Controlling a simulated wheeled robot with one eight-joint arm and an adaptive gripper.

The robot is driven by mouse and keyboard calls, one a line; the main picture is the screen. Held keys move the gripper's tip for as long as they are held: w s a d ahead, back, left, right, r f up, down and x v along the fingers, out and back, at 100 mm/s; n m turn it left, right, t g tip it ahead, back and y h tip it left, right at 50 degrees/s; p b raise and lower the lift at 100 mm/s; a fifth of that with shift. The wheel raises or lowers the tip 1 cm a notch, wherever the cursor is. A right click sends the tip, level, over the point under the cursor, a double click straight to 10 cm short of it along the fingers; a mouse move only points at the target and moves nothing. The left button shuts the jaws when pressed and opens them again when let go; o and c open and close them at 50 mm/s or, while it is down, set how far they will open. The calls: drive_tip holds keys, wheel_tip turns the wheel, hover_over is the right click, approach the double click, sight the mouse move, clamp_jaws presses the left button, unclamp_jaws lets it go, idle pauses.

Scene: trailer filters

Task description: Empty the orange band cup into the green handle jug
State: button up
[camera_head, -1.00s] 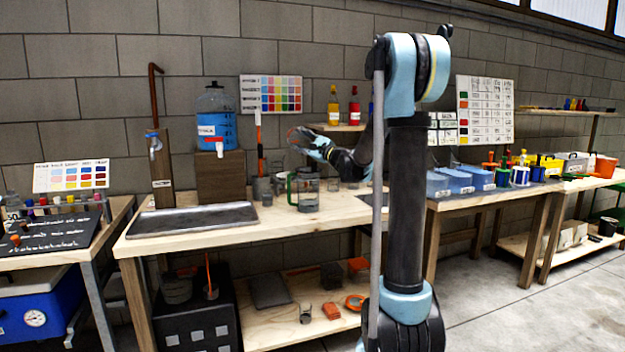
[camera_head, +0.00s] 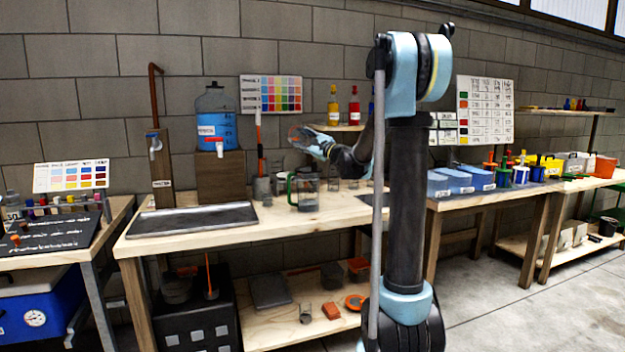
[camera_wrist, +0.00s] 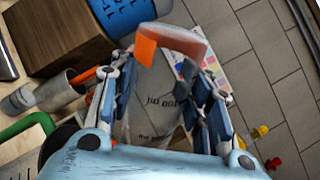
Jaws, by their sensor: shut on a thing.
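My gripper (camera_wrist: 157,72) is shut on the orange band cup (camera_wrist: 150,108), a clear cup with dark print and an orange band at its far end. In the head view my gripper (camera_head: 314,141) holds the cup (camera_head: 299,134) tilted in the air above the bench. The green handle jug (camera_head: 308,192), clear with a green handle on its left, stands upright on the bench below. Its green handle also shows at the lower left of the wrist view (camera_wrist: 22,128). The cup is apart from the jug. I cannot tell how much either holds.
A grey tray (camera_head: 190,219) lies on the bench to the left. A blue water dispenser (camera_head: 215,125) stands on a wooden block behind. Small grey containers (camera_head: 262,188) stand just left of the jug. Red and yellow bottles (camera_head: 354,106) sit on a shelf behind my arm.

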drive_tip(key=shift+w+d+r+m, duration=0.2)
drive_tip(key=shift+w+m, duration=0.1)
drive_tip(key=shift+m, duration=0.4)
idle(1.0)
drive_tip(key=n, duration=0.1)
drive_tip(key=s+f+n, duration=0.1)
drive_tip(key=n, duration=0.1)
drive_tip(key=a+n+y, duration=0.1)
drive_tip(key=shift+s+f+g, duration=0.25)
drive_tip(key=shift+s+g, duration=0.05)
drive_tip(key=shift+s, duration=0.1)
drive_tip(key=shift+a+n, duration=0.1)
drive_tip(key=shift+n, duration=0.2)
